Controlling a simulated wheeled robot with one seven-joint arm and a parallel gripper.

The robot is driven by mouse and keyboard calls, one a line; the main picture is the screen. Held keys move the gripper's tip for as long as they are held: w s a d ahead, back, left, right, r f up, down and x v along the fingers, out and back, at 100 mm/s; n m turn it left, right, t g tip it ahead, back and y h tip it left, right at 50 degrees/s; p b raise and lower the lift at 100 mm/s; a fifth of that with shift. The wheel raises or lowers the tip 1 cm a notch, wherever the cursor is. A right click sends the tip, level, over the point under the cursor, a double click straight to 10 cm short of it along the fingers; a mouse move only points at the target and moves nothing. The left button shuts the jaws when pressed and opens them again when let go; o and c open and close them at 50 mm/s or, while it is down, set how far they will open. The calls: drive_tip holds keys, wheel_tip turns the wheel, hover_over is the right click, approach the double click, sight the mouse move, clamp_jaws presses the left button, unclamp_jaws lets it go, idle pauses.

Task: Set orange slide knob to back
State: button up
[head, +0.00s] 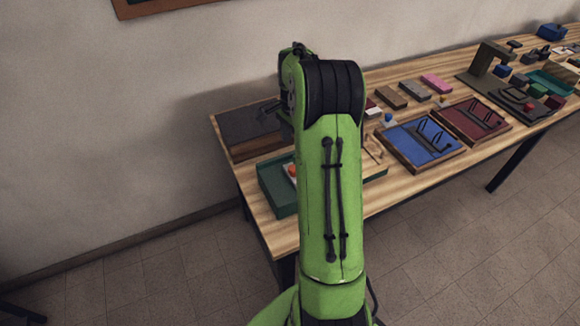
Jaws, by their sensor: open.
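My gripper (268,109) shows only as a small dark shape left of my arm's black wrist joint. It is open and empty, above the dark grey-topped box behind the knob, apart from the knob.
The wooden table (410,184) runs to the upper right. A dark grey-topped box (240,124) stands at its left back corner. Right of my arm are a blue tray (412,151), a dark red tray (459,121) and several small blocks. The wall is close behind the left end.

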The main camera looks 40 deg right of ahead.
sight(293, 168)
wheel_tip(293, 168, down, 10)
drive_tip(key=shift+f+b, duration=0.1)
drive_tip(key=shift+b, duration=0.5)
clamp_jaws()
